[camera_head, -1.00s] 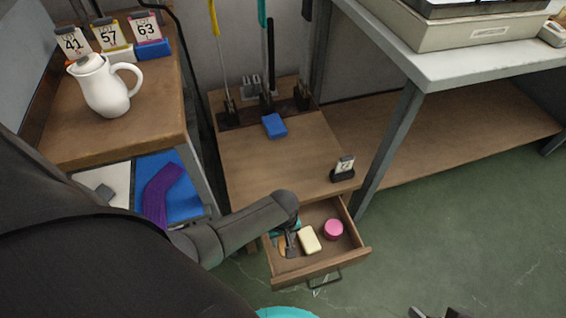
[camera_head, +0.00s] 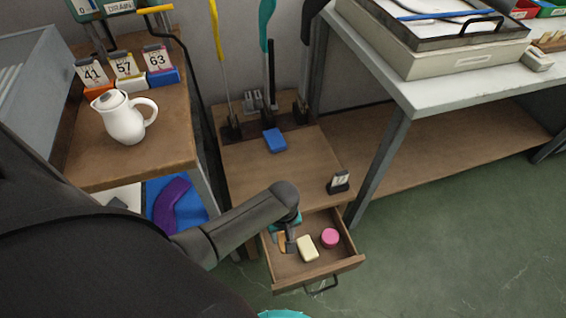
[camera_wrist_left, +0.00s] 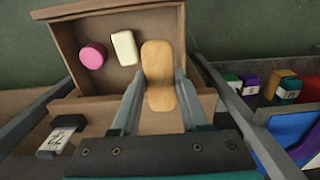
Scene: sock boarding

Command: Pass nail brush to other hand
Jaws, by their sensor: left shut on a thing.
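The nail brush, which shows as a tan wooden, rounded oblong (camera_wrist_left: 160,68), is between the fingers of my left gripper (camera_wrist_left: 159,88) in the left wrist view. My left gripper is shut on it. In the head view my left gripper (camera_head: 290,245) reaches down into the open drawer (camera_head: 318,274), and only a small orange-tan part of the brush (camera_head: 281,241) shows beside the fingers. Whether the brush touches the drawer floor I cannot tell. Bristles are hidden. My right gripper is not in view.
A cream soap-like block (camera_head: 308,249) and a pink round thing (camera_head: 329,237) lie in the drawer close to the brush. A small number stand (camera_head: 339,182) and a blue block (camera_head: 275,140) are on the top above. A white jug (camera_head: 123,118) stands at left.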

